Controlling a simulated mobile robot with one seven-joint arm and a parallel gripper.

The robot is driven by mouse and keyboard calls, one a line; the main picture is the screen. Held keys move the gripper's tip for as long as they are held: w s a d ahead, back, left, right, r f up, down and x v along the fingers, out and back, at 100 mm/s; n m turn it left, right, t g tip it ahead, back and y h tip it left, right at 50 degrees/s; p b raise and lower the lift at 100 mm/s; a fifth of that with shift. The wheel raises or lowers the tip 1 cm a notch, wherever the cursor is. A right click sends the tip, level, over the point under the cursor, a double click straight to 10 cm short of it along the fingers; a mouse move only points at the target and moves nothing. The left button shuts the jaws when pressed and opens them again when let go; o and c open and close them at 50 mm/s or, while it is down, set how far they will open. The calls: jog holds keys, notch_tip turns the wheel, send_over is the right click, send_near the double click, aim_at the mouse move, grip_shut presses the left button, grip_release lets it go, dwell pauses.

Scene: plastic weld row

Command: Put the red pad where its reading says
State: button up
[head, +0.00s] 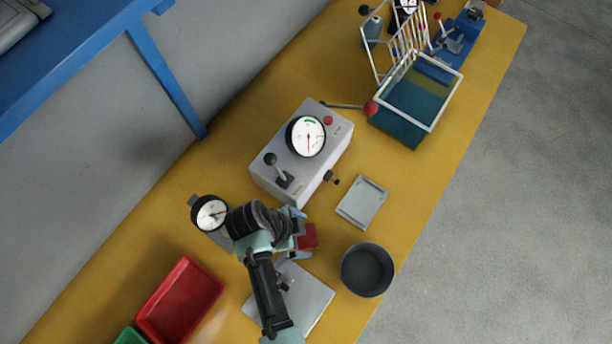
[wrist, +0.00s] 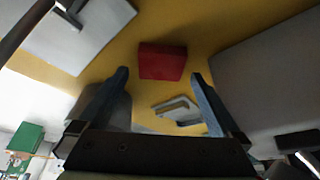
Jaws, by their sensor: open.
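The red pad (head: 309,237) lies on the yellow bench, partly hidden by my gripper (head: 294,238) in the head view. In the wrist view the red pad (wrist: 162,62) shows between and just beyond my open fingertips (wrist: 160,73). Nothing is between the fingers.
A shallow grey tray (head: 362,202) and a round dark bin (head: 367,270) stand to the right. A flat grey plate (head: 310,297) lies in front. Red (head: 180,300) and green (head: 130,336) bins are at the lower left. A teal tank (head: 398,128) stands at the far end.

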jog(key=shift+x, duration=0.95)
jog(key=c, duration=1.5)
